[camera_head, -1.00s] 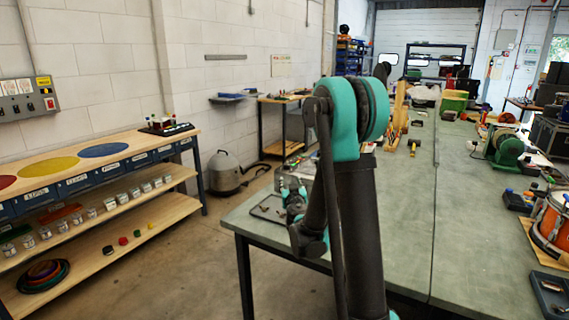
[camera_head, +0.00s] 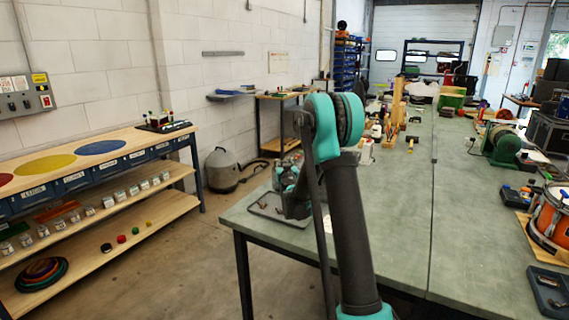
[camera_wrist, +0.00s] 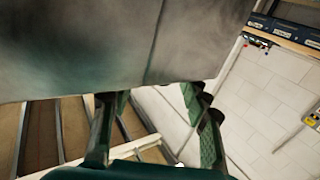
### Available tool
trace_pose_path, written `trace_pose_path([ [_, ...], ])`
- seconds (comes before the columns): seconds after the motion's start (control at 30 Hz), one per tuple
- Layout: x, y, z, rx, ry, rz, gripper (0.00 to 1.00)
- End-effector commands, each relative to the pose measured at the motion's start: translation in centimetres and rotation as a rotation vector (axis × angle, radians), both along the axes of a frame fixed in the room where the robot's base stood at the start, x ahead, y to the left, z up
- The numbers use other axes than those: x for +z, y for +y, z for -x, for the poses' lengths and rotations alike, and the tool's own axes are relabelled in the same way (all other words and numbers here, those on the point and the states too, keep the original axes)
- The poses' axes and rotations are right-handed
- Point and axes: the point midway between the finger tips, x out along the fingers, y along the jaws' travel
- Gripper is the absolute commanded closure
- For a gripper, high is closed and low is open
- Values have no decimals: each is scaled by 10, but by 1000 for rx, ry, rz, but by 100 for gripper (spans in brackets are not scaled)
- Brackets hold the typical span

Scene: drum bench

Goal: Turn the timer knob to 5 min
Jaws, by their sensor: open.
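I cannot pick out a timer knob for certain. A grey control box (camera_head: 27,95) hangs on the left wall, with small dark controls, a red button and a yellow label; its markings are too small to read. A corner of what looks like this box shows at the right edge of the wrist view (camera_wrist: 313,118). My gripper (camera_head: 288,180) is low over the near left corner of the bench, partly hidden by my arm and far from the box. In the wrist view its two green fingers (camera_wrist: 155,125) are spread with nothing held between them.
The grey-green bench (camera_head: 385,210) carries a tray (camera_head: 268,208) near its left corner, a green machine (camera_head: 503,145) and an orange drum (camera_head: 550,220) on the right. A wooden shelf unit (camera_head: 160,205) stands below the box.

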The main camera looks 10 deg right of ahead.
Motion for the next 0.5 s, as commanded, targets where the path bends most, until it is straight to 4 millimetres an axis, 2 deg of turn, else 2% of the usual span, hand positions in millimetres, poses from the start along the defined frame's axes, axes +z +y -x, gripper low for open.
trace_pose_path([
  [0.2, 0, -1, -15, 0, 0, 0, 53],
  [0.5, 0, -1, -17, 0, 0, 0, 54],
])
